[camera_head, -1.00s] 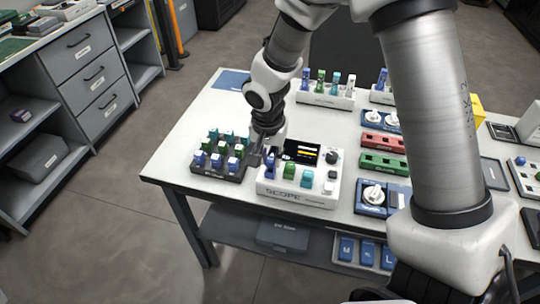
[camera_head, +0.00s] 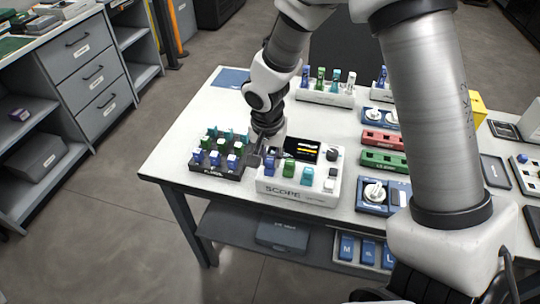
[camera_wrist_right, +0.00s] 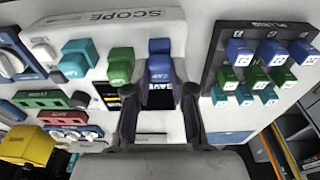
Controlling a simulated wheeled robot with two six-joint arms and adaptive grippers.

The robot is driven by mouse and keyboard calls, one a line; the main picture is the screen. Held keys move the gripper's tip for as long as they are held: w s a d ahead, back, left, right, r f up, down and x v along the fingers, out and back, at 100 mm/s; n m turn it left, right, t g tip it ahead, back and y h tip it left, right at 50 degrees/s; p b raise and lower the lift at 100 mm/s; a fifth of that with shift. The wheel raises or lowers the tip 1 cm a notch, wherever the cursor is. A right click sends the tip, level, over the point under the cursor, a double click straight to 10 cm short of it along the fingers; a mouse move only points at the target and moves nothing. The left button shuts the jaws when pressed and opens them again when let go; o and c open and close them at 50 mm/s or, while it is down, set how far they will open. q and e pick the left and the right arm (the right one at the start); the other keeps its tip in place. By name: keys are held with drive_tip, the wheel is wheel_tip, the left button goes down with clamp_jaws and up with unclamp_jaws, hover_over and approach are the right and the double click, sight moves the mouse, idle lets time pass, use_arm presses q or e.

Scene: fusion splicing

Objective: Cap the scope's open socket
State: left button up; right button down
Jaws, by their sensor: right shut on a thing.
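The white scope (camera_head: 285,197) stands near the table's front edge, with a dark screen on top. Along its front row are a blue cap (camera_head: 269,160), a green plug (camera_head: 289,168), a teal plug (camera_head: 307,175) and a white plug (camera_head: 328,183). My right gripper (camera_head: 258,157) is at the scope's left end. In the right wrist view its fingers (camera_wrist_right: 160,95) are shut on the blue cap (camera_wrist_right: 160,62), at the end of the row beside the green plug. The socket beneath is hidden, so I cannot tell whether the cap is seated. My left gripper is out of view.
A dark rack (camera_head: 207,171) of blue, green and teal plugs stands just left of the scope. Behind is a white holder (camera_head: 325,94) with several coloured pieces. Red (camera_head: 383,141) and green (camera_head: 384,161) blocks and blue boxes with white knobs (camera_head: 374,192) lie to the right.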

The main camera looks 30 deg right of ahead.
drive_tip(key=shift+f, duration=0.2)
drive_tip(key=shift+f+b, duration=0.2)
drive_tip(key=shift+b, duration=0.2)
drive_tip(key=c, duration=0.9)
unclamp_jaws()
drive_tip(key=shift+r, duration=0.15)
wheel_tip(320, 180, up, 6)
drive_tip(key=p, duration=0.5)
